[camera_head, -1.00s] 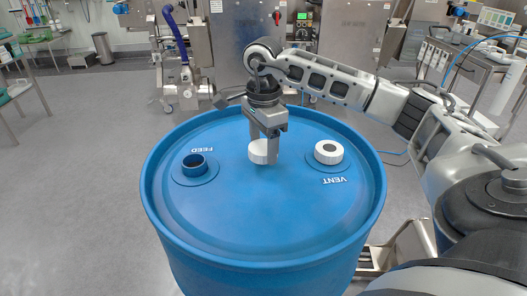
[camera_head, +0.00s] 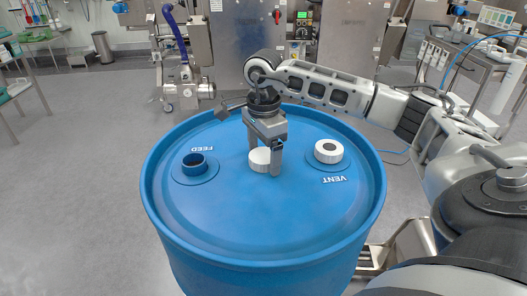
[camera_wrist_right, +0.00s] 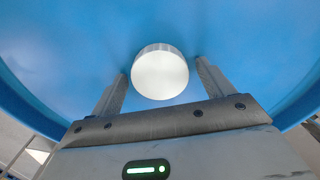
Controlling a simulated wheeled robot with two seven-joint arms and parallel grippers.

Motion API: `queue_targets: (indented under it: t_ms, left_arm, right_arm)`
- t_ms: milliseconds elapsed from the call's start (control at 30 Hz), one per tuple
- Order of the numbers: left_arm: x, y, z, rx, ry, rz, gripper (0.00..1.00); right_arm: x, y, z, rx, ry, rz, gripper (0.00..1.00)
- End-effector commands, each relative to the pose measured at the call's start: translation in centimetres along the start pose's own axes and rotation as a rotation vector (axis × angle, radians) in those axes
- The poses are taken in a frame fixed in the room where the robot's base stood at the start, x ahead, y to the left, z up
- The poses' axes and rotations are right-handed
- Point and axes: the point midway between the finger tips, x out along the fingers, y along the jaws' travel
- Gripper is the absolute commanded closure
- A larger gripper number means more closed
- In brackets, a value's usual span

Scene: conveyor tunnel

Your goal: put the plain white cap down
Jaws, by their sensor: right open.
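The plain white cap (camera_head: 259,160) rests on the blue drum lid between the two openings. My right gripper (camera_head: 264,168) is open around it, low over the lid. In the right wrist view the cap (camera_wrist_right: 160,73) shows its plain round top between the tips of the spread fingers (camera_wrist_right: 160,85), with a gap on each side. In the head view a finger hides part of the cap's right side. My left gripper is not in view.
The blue drum (camera_head: 265,225) has an open threaded neck (camera_head: 194,163) marked FEED at left. A white cap with a grey centre (camera_head: 328,151) sits at the VENT mark. The lid's front is clear. Steel equipment (camera_head: 250,45) stands behind.

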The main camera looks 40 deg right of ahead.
Motion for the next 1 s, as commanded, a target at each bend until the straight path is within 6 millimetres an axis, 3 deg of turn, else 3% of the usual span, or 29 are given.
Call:
queue_targets:
  t_ms: [167, 400, 600, 1000]
  left_arm:
    - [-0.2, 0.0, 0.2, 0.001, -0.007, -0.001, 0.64]
    - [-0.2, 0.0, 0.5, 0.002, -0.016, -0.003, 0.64]
    - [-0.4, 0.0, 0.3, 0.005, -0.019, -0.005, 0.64]
    - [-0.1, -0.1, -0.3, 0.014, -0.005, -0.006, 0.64]
  right_arm:
    - [-2.5, -0.1, 0.1, 0.000, -0.003, -0.005, 0.20]
    - [-7.8, -0.1, 0.1, 0.000, -0.002, -0.005, 0.20]
    - [-11.1, -0.1, 0.1, 0.000, -0.002, -0.003, 0.20]
    - [-12.2, 0.0, 0.0, 0.000, 0.000, 0.000, 0.20]
